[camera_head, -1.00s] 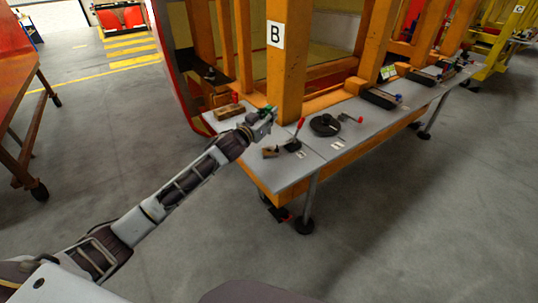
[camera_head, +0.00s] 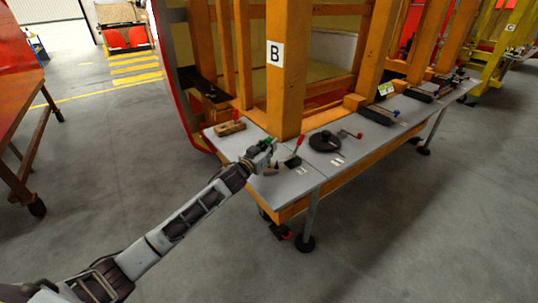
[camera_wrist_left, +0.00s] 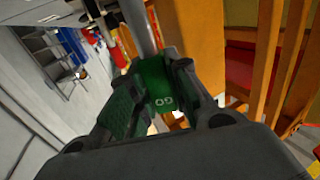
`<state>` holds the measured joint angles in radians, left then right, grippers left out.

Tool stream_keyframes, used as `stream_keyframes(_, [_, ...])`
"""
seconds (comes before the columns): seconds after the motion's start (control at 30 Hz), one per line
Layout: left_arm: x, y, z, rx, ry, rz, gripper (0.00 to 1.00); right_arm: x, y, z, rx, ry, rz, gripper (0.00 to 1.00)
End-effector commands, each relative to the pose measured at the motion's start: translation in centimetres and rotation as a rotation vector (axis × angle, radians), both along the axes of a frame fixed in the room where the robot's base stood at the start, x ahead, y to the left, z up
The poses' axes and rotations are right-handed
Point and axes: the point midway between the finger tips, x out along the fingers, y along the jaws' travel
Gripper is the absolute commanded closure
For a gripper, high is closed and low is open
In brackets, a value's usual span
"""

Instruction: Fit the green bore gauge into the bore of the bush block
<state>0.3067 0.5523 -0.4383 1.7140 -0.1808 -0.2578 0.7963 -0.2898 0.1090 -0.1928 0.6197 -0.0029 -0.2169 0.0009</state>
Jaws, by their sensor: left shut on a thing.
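My left gripper (camera_head: 268,147) is shut on the green bore gauge (camera_wrist_left: 158,84). In the left wrist view the gauge's green body, with a pale marking, sits between the fingers, and a grey rod (camera_wrist_left: 138,25) extends from it toward the top. In the head view the gripper is over the front left part of the grey bench (camera_head: 300,183), seemingly above its surface. My right gripper is not in view.
A brown block (camera_head: 230,128) lies at the bench's back left. A red-handled lever (camera_head: 297,144) stands just right of the gripper. A black round part (camera_head: 324,141) lies farther right.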

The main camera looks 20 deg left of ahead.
Motion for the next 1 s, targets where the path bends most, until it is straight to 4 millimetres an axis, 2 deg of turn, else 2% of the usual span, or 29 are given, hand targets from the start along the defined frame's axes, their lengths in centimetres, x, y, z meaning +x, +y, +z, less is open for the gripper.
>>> stream_keyframes(0.27, [0.0,0.0,0.0,0.0,-0.001,0.0,1.0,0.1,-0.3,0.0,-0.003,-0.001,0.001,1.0])
stream_keyframes(0.7, [0.0,0.0,-3.6,-0.001,-0.001,0.0,1.0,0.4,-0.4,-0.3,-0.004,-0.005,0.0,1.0])
stream_keyframes(1.0, [0.0,0.0,-3.6,0.0,-0.001,-0.001,1.0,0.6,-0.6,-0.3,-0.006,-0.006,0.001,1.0])
